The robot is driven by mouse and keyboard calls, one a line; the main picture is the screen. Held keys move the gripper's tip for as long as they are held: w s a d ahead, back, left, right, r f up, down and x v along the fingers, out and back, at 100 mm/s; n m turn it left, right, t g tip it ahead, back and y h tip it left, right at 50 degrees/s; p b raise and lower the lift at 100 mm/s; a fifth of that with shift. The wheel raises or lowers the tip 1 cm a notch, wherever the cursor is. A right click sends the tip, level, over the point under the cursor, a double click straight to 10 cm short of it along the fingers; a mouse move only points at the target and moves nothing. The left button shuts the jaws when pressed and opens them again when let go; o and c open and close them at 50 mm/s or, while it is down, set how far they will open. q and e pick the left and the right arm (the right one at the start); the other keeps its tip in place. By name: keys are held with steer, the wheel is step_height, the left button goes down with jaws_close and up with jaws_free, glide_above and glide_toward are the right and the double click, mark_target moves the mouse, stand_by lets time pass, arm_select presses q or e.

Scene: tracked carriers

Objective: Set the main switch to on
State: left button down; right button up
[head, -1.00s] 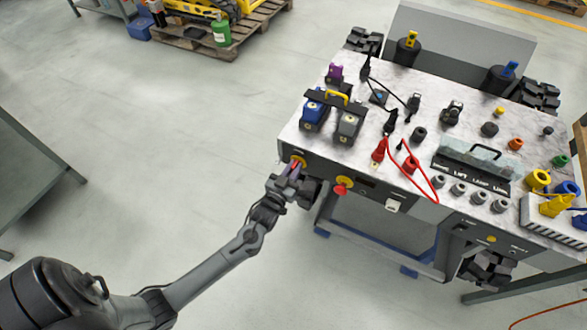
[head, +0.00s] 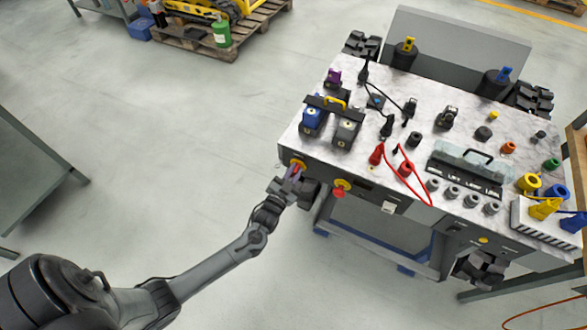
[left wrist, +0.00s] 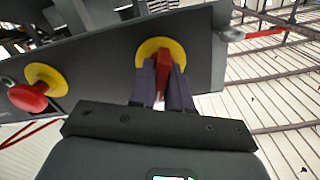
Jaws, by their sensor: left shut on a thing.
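The main switch is a red handle on a yellow disc (head: 298,164) at the left end of the carrier's front panel. In the left wrist view the red handle (left wrist: 164,72) stands roughly upright in the picture, in front of its yellow disc. My left gripper (head: 291,176) reaches the panel from the front left. Its two dark fingers (left wrist: 162,88) are shut on the handle, one on each side. The fingers and wrist partly hide the switch in the head view. My right gripper is not in view.
A red mushroom button (head: 339,193) on a yellow disc sits just right of the switch; it also shows in the left wrist view (left wrist: 28,97). The carrier's top (head: 350,165) holds plugs, sockets and a red cable (head: 412,190). The floor to the left is clear.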

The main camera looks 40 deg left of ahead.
arm_select(q)
steer(key=m+p, duration=0.2)
steer(key=m, duration=0.1)
steer(key=shift+r+m, duration=0.15)
steer(key=shift+m, duration=0.25)
steer(key=m+p, duration=0.1)
steer(key=m, duration=0.2)
steer(key=shift+d+m+p, duration=0.1)
steer(key=shift+m+p, duration=0.2)
steer(key=shift+p, duration=0.1)
steer(key=m+p, duration=0.1)
steer(key=m, duration=0.3)
steer(key=shift+f, duration=0.2)
steer(key=shift+f+m+p, duration=0.1)
steer(key=shift+m+p, duration=0.35)
steer(key=shift+m, duration=0.45)
steer(key=c, duration=1.2)
jaws_free()
steer(key=shift+o, duration=0.2)
